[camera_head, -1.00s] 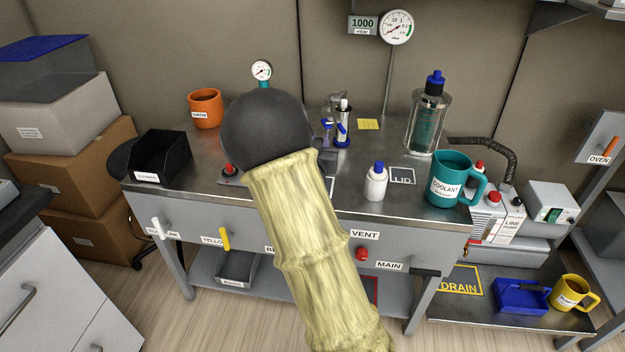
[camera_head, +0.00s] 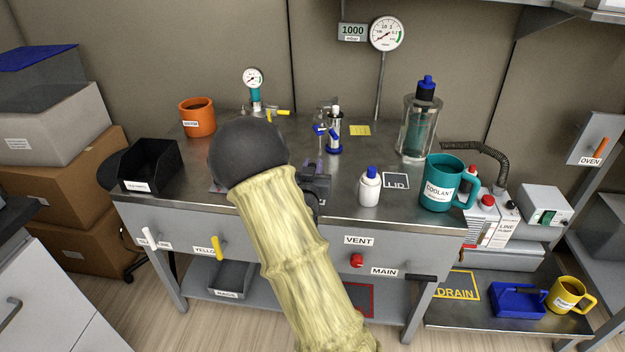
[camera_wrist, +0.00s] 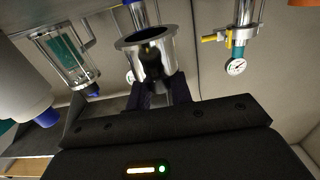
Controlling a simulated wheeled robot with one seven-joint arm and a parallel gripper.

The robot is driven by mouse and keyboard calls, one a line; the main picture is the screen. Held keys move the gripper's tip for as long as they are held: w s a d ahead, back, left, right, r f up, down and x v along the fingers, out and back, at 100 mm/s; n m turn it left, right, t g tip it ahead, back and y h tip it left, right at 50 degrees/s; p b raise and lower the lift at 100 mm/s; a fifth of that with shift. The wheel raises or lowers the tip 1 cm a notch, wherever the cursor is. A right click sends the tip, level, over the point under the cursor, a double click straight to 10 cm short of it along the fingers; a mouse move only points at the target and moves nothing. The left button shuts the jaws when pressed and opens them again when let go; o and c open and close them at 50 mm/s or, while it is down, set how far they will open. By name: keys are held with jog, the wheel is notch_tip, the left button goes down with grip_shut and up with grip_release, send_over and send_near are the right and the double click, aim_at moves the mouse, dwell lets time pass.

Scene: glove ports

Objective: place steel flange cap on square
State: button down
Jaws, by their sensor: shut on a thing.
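My gripper (camera_head: 314,172) is above the front middle of the steel bench, partly behind my black wrist joint. In the wrist view, my gripper (camera_wrist: 160,92) has its dark fingers closed on a shiny steel flanged piece (camera_wrist: 148,62), which looks like the flange cap. Its wide rim faces the top of that picture. In the head view I cannot make out the cap clearly. A white-outlined square marked LID (camera_head: 396,181) lies on the bench to the right of my gripper, bare, beyond a white bottle.
The white bottle with blue cap (camera_head: 369,186) stands between my gripper and the LID square. The teal coolant mug (camera_head: 438,190) and a glass vessel (camera_head: 417,135) stand close to the square. Blue-handled steel fittings (camera_head: 334,132) rise behind my gripper. A black bin (camera_head: 150,166) is left.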

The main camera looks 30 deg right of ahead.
jog(key=shift+w+a+f+b, duration=0.15)
jog(key=shift+f+b, duration=0.1)
jog(key=shift+f, duration=0.7)
jog(key=shift+s+a+f+b, duration=0.1)
jog(key=shift+f+b, duration=0.15)
jog(key=shift+f, duration=0.65)
jog(key=shift+d, duration=0.1)
jog(key=shift+f, duration=0.1)
jog(key=c, duration=1.3)
grip_release()
jog(key=shift+o, duration=0.2)
